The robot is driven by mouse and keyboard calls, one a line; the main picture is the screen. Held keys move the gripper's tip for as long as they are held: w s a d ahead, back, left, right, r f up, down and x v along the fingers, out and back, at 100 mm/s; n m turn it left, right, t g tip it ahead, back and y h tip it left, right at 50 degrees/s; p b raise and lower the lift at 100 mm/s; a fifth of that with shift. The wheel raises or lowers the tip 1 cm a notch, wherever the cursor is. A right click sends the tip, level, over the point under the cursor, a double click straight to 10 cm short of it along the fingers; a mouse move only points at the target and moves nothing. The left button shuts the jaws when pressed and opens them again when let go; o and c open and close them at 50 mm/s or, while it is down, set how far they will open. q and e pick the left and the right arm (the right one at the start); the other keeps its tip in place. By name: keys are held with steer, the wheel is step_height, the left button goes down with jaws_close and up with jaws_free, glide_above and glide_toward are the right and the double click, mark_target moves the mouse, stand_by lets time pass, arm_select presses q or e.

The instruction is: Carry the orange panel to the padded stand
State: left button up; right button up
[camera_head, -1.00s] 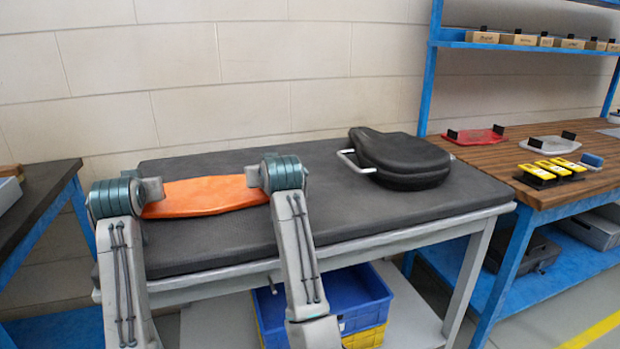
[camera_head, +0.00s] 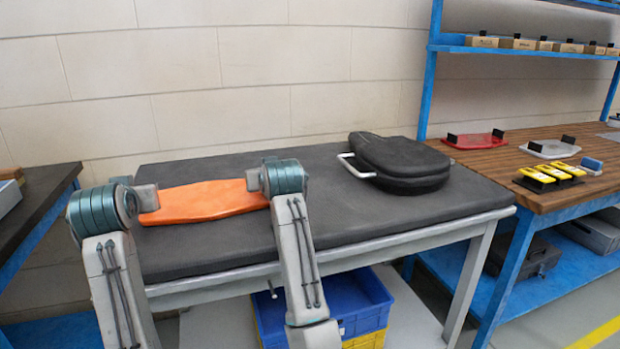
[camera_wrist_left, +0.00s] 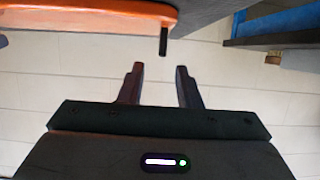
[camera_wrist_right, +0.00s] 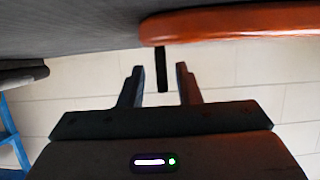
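The orange panel (camera_head: 203,200) lies flat on the dark top of the padded stand (camera_head: 345,220), near its left end. My left gripper (camera_wrist_left: 158,68) is open at the panel's left end. The left wrist view shows a black tab (camera_wrist_left: 163,40) on the panel just beyond its fingertips and clear of them. My right gripper (camera_wrist_right: 160,68) is open at the panel's right end. In the right wrist view another black tab (camera_wrist_right: 161,72) stands between its spread fingers, with gaps on both sides. My wrists hide the panel's ends in the head view.
A black seat-like piece with a pale handle (camera_head: 402,165) lies on the stand's right side. A wooden bench (camera_head: 560,190) at right holds a red plate (camera_head: 474,141) and yellow devices (camera_head: 549,174). A blue crate (camera_head: 345,308) sits below the stand. The pad's middle is free.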

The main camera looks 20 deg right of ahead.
steer(key=shift+v, duration=4)
